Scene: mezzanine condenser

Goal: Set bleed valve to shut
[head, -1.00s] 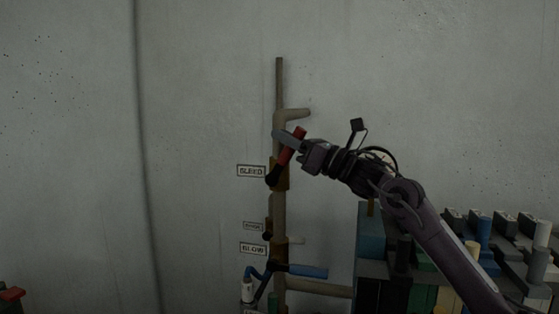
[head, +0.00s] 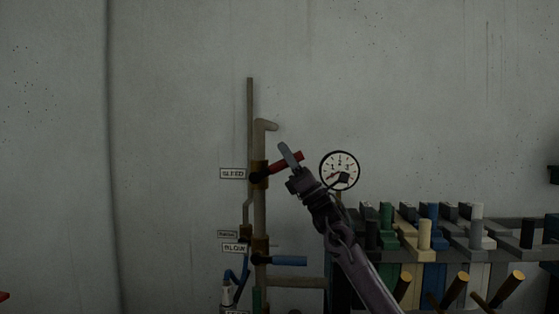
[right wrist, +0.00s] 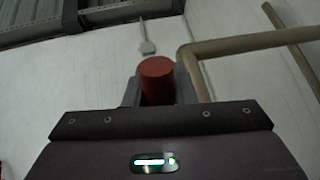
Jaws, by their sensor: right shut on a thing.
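The bleed valve (head: 258,177) is a brass body on a vertical pipe, beside a label reading BLEED (head: 232,174). Its red handle (head: 295,159) points right and slightly up from the valve, close to level but still tilted. My right gripper (head: 288,162) is shut on the red handle. In the right wrist view the handle's round red end (right wrist: 157,79) stands between the two grey fingers. My left gripper is not in view.
Below is a second valve with a level blue handle (head: 288,260) and a label reading BLOW (head: 235,248). A round gauge (head: 340,170) is just right of my right gripper. Several coloured blocks and handles (head: 430,235) crowd the lower right. The wall at left is clear.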

